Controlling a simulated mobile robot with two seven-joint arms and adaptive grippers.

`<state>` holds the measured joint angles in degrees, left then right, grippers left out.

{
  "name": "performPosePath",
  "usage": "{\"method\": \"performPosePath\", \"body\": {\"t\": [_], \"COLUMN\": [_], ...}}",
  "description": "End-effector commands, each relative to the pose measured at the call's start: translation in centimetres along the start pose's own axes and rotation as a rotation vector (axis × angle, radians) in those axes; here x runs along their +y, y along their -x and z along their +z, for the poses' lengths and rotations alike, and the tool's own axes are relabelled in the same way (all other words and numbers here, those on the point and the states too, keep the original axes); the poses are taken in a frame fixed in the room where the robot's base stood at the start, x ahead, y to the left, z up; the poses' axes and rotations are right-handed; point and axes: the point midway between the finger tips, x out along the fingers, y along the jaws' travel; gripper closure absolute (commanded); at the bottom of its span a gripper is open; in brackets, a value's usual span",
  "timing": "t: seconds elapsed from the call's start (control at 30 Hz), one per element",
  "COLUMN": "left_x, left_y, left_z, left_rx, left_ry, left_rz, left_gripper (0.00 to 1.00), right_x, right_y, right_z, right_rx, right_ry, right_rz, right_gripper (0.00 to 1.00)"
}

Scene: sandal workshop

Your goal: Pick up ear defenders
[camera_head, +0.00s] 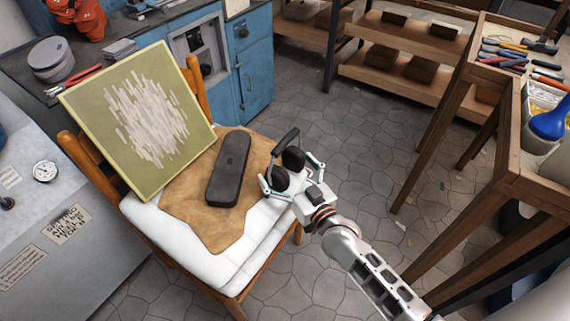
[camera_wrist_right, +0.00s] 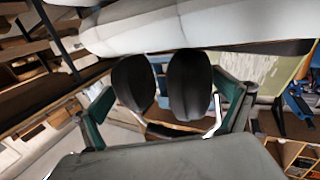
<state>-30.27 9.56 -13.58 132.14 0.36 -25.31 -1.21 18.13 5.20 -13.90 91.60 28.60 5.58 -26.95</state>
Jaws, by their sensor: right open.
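The black ear defenders (camera_head: 293,158) are at the right edge of the chair's white cushion in the head view. Their headband is up, and whether they rest on the cushion is unclear. My right gripper (camera_head: 291,175) is open, with its fingers on either side of the ear cups. In the right wrist view, the two dark cups of the ear defenders (camera_wrist_right: 190,86) sit side by side between the spread green-padded fingers of my right gripper (camera_wrist_right: 163,108). Contact cannot be made out. My left gripper is not in view.
The wooden chair's white cushion (camera_head: 176,232) carries a brown leather piece (camera_head: 188,196), a black case (camera_head: 229,170) and a leaning patterned panel (camera_head: 140,120). A wooden tool bench (camera_head: 507,150) stands at the right. Stone floor (camera_head: 330,110) lies open between chair and bench.

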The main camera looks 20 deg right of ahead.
Motion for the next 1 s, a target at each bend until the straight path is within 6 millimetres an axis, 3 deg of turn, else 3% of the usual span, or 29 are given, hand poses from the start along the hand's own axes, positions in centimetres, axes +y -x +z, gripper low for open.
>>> {"method": "performPosePath", "body": {"t": [0.17,0.4,0.77,0.87,1.0], "left_x": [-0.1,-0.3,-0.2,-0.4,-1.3], "left_y": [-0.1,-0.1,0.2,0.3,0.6], "left_z": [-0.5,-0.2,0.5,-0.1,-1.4], "left_rx": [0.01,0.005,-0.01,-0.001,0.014], "left_ry": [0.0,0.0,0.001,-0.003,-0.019], "left_rz": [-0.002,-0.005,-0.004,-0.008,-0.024], "left_gripper": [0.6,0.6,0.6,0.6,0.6], "right_x": [0.0,0.0,0.0,0.0,0.0], "right_y": [0.0,0.0,0.0,-0.1,-0.2], "right_z": [-0.1,-0.1,-0.3,-1.3,-4.5], "right_rx": [0.001,0.0,0.003,0.007,0.018], "right_ry": [0.0,0.0,-0.001,-0.001,0.0], "right_rz": [0.0,0.0,0.0,0.0,0.002], "right_gripper": [0.0,0.62,0.62,0.62,0.62]}}
